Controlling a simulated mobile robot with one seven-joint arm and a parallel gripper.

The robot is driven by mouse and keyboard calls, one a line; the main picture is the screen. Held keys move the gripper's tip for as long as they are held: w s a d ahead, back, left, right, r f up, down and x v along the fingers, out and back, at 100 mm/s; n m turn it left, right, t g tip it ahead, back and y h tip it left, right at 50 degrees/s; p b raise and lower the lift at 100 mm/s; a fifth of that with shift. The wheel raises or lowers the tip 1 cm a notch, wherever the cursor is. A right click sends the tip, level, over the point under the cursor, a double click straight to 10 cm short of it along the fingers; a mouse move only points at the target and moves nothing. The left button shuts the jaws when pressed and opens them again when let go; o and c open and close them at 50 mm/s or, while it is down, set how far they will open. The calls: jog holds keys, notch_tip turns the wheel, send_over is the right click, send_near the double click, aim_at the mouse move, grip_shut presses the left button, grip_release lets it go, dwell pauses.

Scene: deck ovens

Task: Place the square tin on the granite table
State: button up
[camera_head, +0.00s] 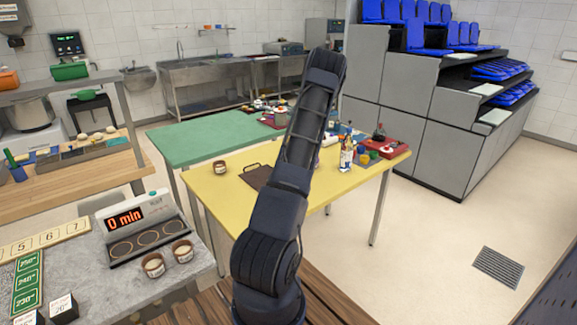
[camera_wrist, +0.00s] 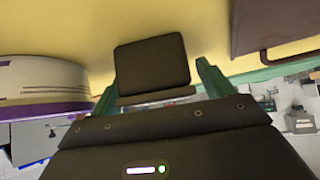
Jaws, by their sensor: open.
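In the wrist view, a small dark brown square piece with a lip, apparently the square tin (camera_wrist: 152,65), shows against the yellow table (camera_wrist: 75,35). It appears between the two green fingers of my gripper (camera_wrist: 158,88), which are apart. I cannot tell whether they touch it. In the head view my arm hides the gripper and I cannot make out the tin. The granite table (camera_head: 125,290) is the grey speckled counter at the front left.
A timer reading "0 min" (camera_head: 125,218) and two small cups (camera_head: 154,265) stand on the granite table. The yellow table (camera_head: 215,195) holds a brown handled board (camera_head: 257,177), a jar (camera_head: 220,166) and bottles (camera_head: 347,155). A round white, purple-banded container (camera_wrist: 40,80) is close left in the wrist view.

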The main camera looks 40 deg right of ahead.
jog(key=shift+c, duration=0.4)
jog(key=c, duration=1.2)
notch_tip(320, 180, up, 20)
jog(key=shift+r, duration=0.1)
